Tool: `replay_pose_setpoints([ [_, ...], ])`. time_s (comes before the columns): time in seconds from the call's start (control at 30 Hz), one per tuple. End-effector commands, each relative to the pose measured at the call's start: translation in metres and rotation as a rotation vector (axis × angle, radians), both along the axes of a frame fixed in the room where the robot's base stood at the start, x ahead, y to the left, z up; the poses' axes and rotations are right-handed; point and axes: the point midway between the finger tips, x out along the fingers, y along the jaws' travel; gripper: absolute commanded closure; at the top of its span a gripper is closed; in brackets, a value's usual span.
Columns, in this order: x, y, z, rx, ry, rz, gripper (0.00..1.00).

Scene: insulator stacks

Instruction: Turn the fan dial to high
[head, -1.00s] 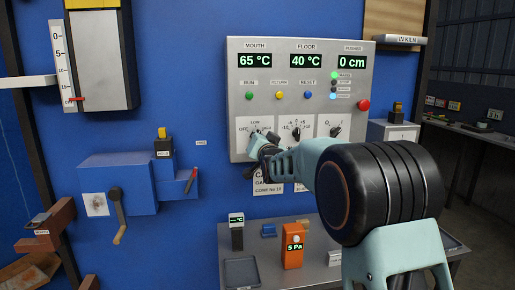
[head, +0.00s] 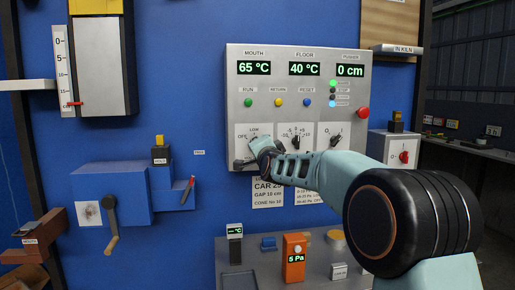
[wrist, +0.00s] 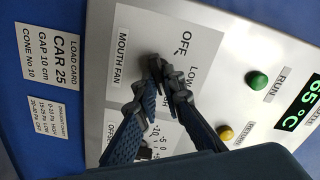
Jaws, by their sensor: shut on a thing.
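The mouth fan dial's white plate (head: 243,131) is at the lower left of the grey control panel (head: 310,105). It shows OFF and LOW marks; its third mark is hidden. In the wrist view the plate (wrist: 142,25) reads MOUTH FAN. My gripper (head: 258,150) is at this plate, and its dark fingers (wrist: 163,68) are close together over the dial's place. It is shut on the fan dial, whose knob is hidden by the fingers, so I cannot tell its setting.
A second dial (head: 296,142) and a third dial (head: 335,141) sit just right of my gripper. Round buttons (head: 278,102) are above, and a red button (head: 362,112) is at the panel's right. An orange meter (head: 295,258) stands on the bench below.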

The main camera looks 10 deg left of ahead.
Motion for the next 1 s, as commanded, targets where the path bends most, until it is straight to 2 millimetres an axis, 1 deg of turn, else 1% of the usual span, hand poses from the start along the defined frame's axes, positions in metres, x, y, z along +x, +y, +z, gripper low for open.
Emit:
replay_pose_setpoints([
  [0.37, -0.0001, 0.0003, 0.0027, 0.009, -0.002, 0.000, 1.00],
  [0.4, -0.0001, 0.0003, 0.0027, 0.009, -0.003, -0.001, 0.89],
  [0.53, 0.0000, 0.0000, 0.0023, 0.008, -0.002, 0.000, 0.75],
  [0.57, 0.0000, 0.0000, 0.0021, 0.008, -0.002, 0.000, 0.74],
  [0.87, -0.0012, -0.0005, 0.0009, 0.006, 0.000, 0.000, 0.74],
  [1.0, -0.0097, -0.0036, 0.0013, 0.006, 0.001, -0.001, 0.74],
])
